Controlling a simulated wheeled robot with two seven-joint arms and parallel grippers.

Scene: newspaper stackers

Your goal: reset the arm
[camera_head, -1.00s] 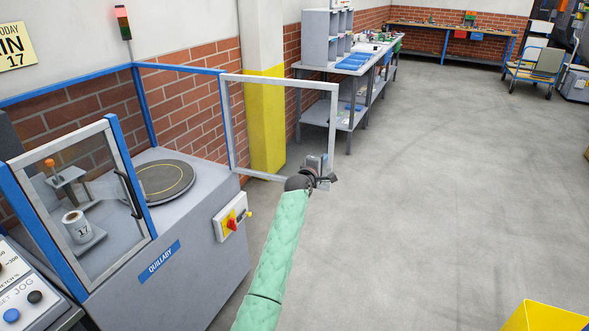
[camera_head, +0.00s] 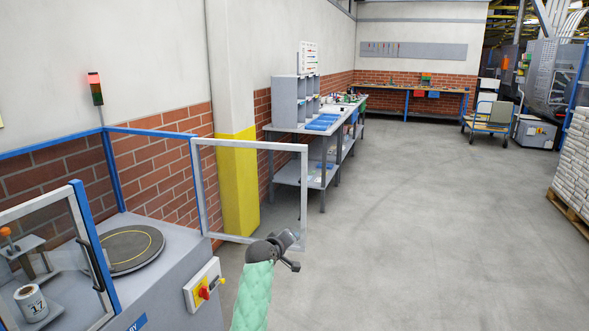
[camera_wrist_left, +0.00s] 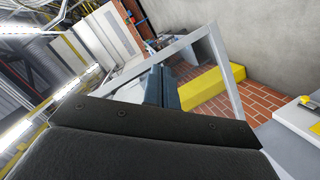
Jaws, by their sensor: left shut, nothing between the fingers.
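My left arm, in a green sleeve, comes up from the bottom of the head view. Its dark gripper (camera_head: 290,241) is beside the lower right corner of an open, grey-framed door panel (camera_head: 304,200), and I cannot tell if they touch. The left wrist view shows the closed fingers (camera_wrist_left: 163,88) with nothing between them, in front of the same frame (camera_wrist_left: 228,80). My right gripper is not in view.
A grey machine with a round turntable (camera_head: 130,250), a glazed guard and a red-yellow switch (camera_head: 204,289) stands at left. A workbench (camera_head: 300,128) lines the wall behind. A loaded pallet (camera_head: 575,215) is at right. The floor between is clear.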

